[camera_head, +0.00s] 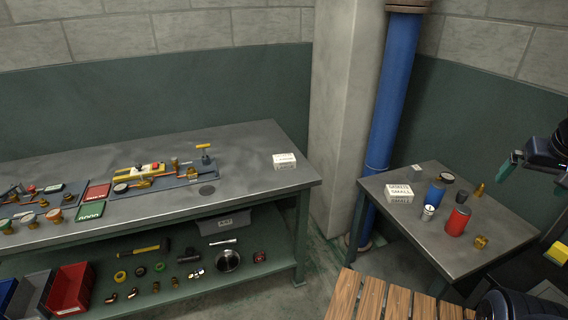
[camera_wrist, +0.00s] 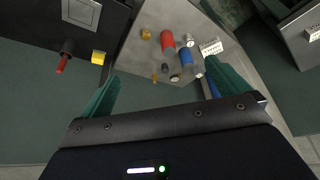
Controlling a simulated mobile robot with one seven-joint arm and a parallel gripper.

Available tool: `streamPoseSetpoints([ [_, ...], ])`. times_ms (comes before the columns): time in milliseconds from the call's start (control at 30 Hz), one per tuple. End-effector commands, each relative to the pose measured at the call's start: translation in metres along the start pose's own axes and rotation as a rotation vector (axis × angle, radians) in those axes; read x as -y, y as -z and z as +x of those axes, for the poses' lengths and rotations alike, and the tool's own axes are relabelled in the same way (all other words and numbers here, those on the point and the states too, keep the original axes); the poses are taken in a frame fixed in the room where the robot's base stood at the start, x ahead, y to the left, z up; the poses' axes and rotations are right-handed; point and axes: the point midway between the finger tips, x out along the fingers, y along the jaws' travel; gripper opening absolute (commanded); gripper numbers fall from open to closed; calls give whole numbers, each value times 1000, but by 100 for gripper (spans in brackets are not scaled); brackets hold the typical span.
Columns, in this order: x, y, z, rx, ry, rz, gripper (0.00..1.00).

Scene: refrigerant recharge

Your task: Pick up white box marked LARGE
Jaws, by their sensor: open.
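The white box marked LARGE (camera_head: 284,160) sits upright near the right end of the long grey workbench. In the wrist view a white box (camera_wrist: 313,34) at the far right edge, partly cut off, appears to be the same one. A similar white box marked SMALL (camera_head: 399,193) stands on the small side table; it also shows in the wrist view (camera_wrist: 210,47). My gripper (camera_head: 513,160) is at the right of the head view, far from the LARGE box. In the wrist view its green fingers (camera_wrist: 166,90) are spread apart with nothing held between them.
The long workbench (camera_head: 240,146) has clear surface around the LARGE box, with tool boards further left. The side table (camera_head: 430,245) holds blue and red cans and brass fittings. A pillar (camera_head: 342,90) and blue pipe (camera_head: 391,95) stand between them.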

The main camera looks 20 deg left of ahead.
Motion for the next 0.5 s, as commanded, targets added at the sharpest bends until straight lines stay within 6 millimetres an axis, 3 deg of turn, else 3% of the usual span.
streamPoseSetpoints([
  [267, 25, 67, -5, 27, 30, -54, 100],
  [500, 64, 136, 0, 53, 58, -109, 100],
])
